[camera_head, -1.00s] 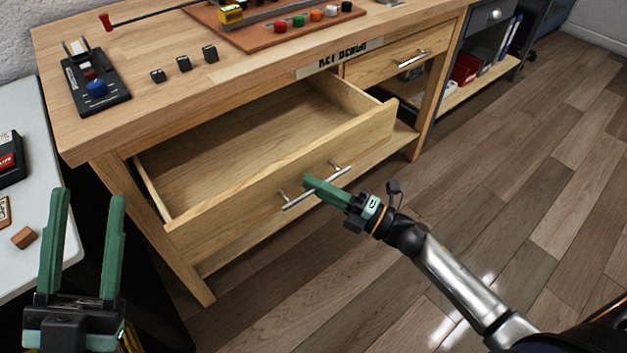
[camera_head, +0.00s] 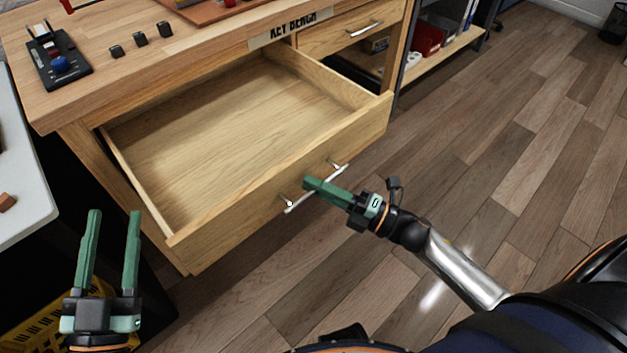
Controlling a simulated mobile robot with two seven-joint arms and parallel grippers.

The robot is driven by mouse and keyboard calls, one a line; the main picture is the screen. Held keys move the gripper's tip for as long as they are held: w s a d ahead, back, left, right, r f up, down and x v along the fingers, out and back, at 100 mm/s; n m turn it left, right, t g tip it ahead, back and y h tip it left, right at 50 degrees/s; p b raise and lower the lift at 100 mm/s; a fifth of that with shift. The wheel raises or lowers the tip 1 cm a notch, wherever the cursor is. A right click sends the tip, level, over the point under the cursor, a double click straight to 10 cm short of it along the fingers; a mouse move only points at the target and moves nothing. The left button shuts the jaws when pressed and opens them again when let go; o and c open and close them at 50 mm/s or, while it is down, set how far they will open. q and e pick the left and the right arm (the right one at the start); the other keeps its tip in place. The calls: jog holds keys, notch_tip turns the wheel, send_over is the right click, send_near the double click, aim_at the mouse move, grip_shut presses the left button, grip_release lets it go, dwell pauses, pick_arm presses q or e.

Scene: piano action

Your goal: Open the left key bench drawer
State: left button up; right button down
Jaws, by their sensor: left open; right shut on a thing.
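The left key bench drawer (camera_head: 270,205) is pulled well out of the wooden bench, and its empty inside shows. Its metal bar handle (camera_head: 296,207) is on the front panel. My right gripper (camera_head: 310,184) is shut on the handle near its middle; its fingertips hide part of the bar. My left gripper (camera_head: 112,216) is open and empty, with its green fingers pointing up, at the lower left in front of the drawer's left corner.
The key bench (camera_head: 100,85) carries a black device (camera_head: 58,62) and several small dark blocks. A second, closed drawer (camera_head: 350,35) is to the right. A white table (camera_head: 25,205) stands at the left. Wooden floor (camera_head: 480,160) is clear at the right.

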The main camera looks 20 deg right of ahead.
pick_arm(q)
jog(key=shift+f, duration=0.15)
pick_arm(e)
jog(key=shift+s, duration=0.1)
jog(key=c, duration=1.2)
grip_release()
jog(key=shift+o, duration=0.2)
pick_arm(q)
jog(key=f, duration=0.1)
jog(key=f+g, duration=0.1)
jog(key=f+n+y, duration=0.1)
jog(key=shift+w+a+f, duration=0.1)
jog(key=shift+w+f, duration=0.1)
jog(key=shift+w, duration=0.05)
pick_arm(e)
jog(key=v, duration=1.2)
jog(key=shift+s+d, duration=0.15)
jog(key=shift+d, duration=0.05)
pick_arm(q)
jog(key=shift+r, duration=0.15)
pick_arm(e)
jog(key=shift+f, duration=0.1)
